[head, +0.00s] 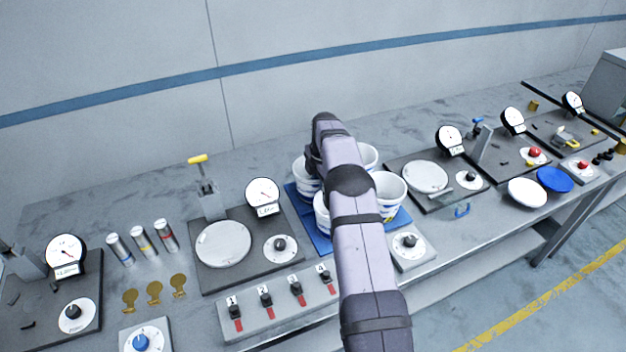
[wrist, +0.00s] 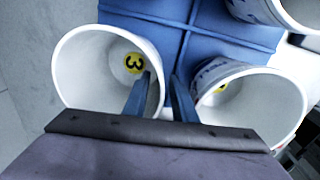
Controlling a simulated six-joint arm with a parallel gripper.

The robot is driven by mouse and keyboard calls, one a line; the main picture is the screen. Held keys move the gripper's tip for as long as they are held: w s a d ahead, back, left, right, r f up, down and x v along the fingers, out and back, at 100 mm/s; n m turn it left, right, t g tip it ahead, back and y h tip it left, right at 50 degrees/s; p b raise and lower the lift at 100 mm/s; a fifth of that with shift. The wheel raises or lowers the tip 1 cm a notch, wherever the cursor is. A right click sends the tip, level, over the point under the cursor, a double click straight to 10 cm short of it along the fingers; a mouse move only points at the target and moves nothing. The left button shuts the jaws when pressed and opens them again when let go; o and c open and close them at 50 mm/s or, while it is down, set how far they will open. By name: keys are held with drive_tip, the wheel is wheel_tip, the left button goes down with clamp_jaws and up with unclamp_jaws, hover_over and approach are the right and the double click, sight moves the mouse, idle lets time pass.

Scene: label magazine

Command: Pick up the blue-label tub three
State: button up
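A white tub marked with a yellow "3" disc on its inside bottom, tub three (wrist: 75,80), is at the left in the wrist view. Its outer label is hidden there. My gripper (wrist: 161,75) is open, with its two fingers apart at the tub's right rim. The left finger overlaps the tub's inside and the right finger is over the gap beside it. Whether they touch the wall I cannot tell. In the head view my arm hides the fingers, and I cannot tell which tub is three.
Another white tub with blue lettering (wrist: 262,100) stands close right of the fingers, and a third tub (wrist: 285,8) is at the top right. They stand on a blue divided tray (wrist: 150,28). In the head view, dial stations flank the tray (head: 400,219).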

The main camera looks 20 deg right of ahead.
drive_tip(key=shift+f, duration=0.1)
clamp_jaws()
idle(0.3)
drive_tip(key=shift+r+b, duration=0.5)
drive_tip(key=shift+r, duration=0.05)
wheel_tip(320, 180, up, 9)
drive_tip(key=shift+f+b, duration=0.1)
drive_tip(key=shift+b, duration=0.55)
drive_tip(key=shift+a, duration=0.1)
